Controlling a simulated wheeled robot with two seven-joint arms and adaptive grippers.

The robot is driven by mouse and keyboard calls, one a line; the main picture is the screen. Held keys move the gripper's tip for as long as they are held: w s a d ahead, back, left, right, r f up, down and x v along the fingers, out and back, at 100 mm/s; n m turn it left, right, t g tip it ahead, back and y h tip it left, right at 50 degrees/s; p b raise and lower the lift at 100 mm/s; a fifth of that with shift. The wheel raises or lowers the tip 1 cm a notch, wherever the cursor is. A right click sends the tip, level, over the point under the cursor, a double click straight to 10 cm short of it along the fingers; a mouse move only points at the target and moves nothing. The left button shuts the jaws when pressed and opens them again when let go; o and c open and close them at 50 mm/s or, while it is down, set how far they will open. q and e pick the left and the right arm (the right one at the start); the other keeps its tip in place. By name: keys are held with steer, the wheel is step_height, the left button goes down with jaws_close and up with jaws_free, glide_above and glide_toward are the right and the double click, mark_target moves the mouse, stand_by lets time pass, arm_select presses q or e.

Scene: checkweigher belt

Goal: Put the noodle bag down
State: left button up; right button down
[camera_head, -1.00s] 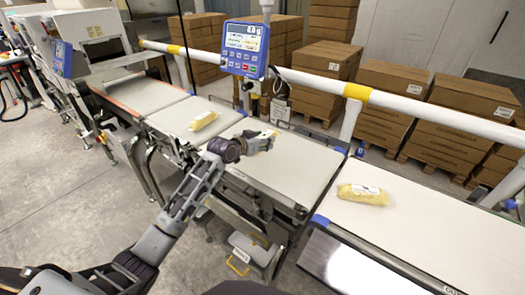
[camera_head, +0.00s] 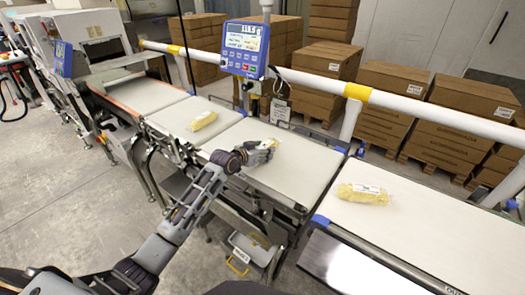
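My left gripper (camera_head: 264,152) is over the middle weighing belt (camera_head: 302,171), low near its surface. It appears shut on a noodle bag (camera_head: 274,143), a small yellowish pack mostly hidden by the fingers. I cannot tell clearly whether the bag touches the belt. A second yellow noodle bag (camera_head: 203,121) lies on the belt to the left. A third, with a white label (camera_head: 363,194), lies on the belt to the right. My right gripper is not in view.
A blue weighing display (camera_head: 245,49) stands on a post behind the middle belt. A white rail (camera_head: 400,103) with yellow bands runs along the back. Stacked cardboard boxes (camera_head: 385,88) stand behind it. The middle belt's right part is clear.

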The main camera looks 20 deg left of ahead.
arm_select(q)
steer(key=o, duration=0.3)
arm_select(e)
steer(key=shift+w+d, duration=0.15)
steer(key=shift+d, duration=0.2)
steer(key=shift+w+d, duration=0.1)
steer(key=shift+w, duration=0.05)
arm_select(q)
steer(key=shift+r, duration=0.15)
steer(key=shift+p+v, duration=0.3)
steer(key=shift+v, duration=4.35)
steer(key=shift+s+a+r, duration=0.25)
steer(key=shift+s, duration=0.4)
steer(key=shift+s+a+r, duration=0.15)
steer(key=shift+s+r, duration=0.1)
steer(key=shift+s, duration=0.25)
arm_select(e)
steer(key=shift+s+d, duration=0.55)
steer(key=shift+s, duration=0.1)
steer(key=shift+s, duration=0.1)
